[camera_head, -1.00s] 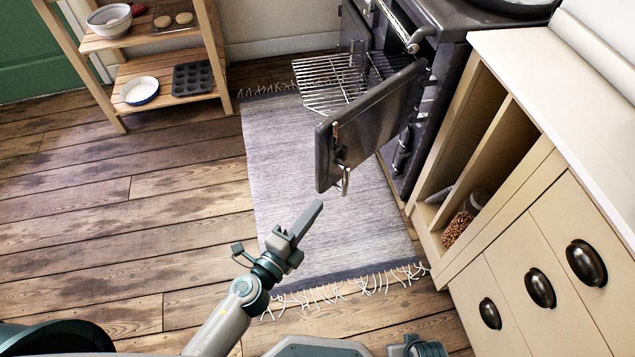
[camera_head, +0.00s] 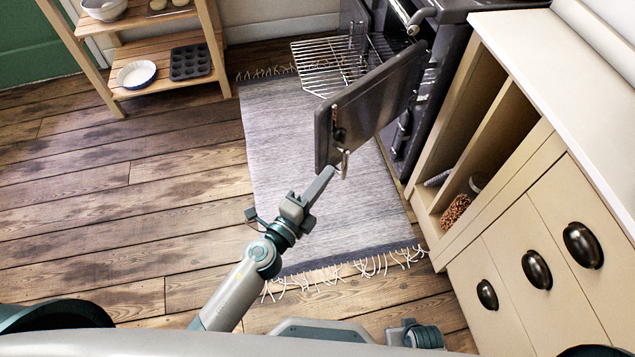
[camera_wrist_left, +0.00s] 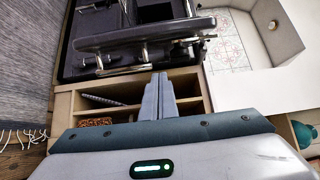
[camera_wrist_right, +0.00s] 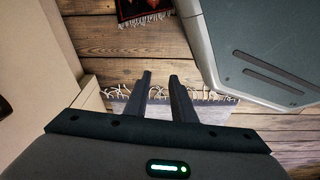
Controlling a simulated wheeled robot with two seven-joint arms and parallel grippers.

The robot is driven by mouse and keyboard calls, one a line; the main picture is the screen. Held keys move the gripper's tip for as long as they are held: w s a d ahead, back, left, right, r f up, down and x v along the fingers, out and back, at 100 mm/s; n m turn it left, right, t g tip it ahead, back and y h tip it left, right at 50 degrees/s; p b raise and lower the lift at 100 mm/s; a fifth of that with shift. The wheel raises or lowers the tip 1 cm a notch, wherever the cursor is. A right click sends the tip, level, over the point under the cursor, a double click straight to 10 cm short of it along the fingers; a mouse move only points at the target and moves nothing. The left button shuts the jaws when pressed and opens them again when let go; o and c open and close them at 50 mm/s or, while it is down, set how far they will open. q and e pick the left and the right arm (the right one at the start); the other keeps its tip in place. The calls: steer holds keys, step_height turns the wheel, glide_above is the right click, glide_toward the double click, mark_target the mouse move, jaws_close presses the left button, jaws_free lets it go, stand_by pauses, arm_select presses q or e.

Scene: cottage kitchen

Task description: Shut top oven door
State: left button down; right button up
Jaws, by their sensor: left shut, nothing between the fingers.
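The top oven door (camera_head: 370,108) is a dark panel on the dark oven (camera_head: 450,60), swung wide open, with a metal latch handle (camera_head: 343,162) near its free lower end. A wire rack (camera_head: 330,68) sticks out behind it. My left gripper (camera_head: 324,178) is shut and empty, its tips close to the lower free corner of the door near the latch handle; I cannot tell if they touch. In the left wrist view its fingers (camera_wrist_left: 158,92) are together, below the dark oven (camera_wrist_left: 120,45). In the right wrist view my right gripper (camera_wrist_right: 160,76) has its fingers apart and empty, over the floor.
Cream cabinets (camera_head: 520,250) with dark cup handles stand at the right, close to the oven. A fringed grey rug (camera_head: 310,210) lies on the plank floor. A wooden shelf (camera_head: 165,62) with a bowl and a muffin tin stands at the far left. The left floor is clear.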

mark_target(325, 152)
arm_select(q)
steer(key=shift+w+a, duration=0.2)
steer(key=shift+w, duration=3.65)
steer(key=shift+a, duration=0.1)
